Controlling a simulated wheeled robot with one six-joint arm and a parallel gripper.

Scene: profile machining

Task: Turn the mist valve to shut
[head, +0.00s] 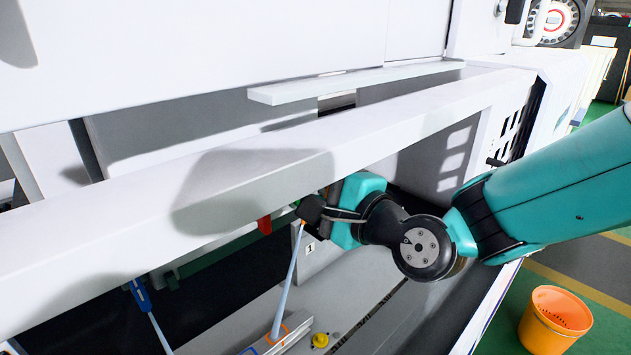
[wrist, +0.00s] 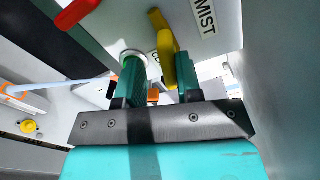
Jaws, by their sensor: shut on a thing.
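The mist valve's yellow lever (wrist: 166,48) shows in the wrist view, beside a white label reading MIST (wrist: 203,16). My gripper (wrist: 160,76) has its green fingers on either side of the lever's lower part and is shut on it. The lever runs from upper left down between the fingers. Its pivot is not clear to see. In the head view my gripper (head: 312,209) reaches under the white machine beam, and the lever is hidden there. A second label behind the fingers is partly covered.
A red lever (wrist: 77,13) is left of the yellow one; it also shows in the head view (head: 264,225). A white beam (head: 240,175) crosses above my gripper. A pale blue-handled tool (head: 287,285) leans below. An orange bucket (head: 555,318) stands on the floor.

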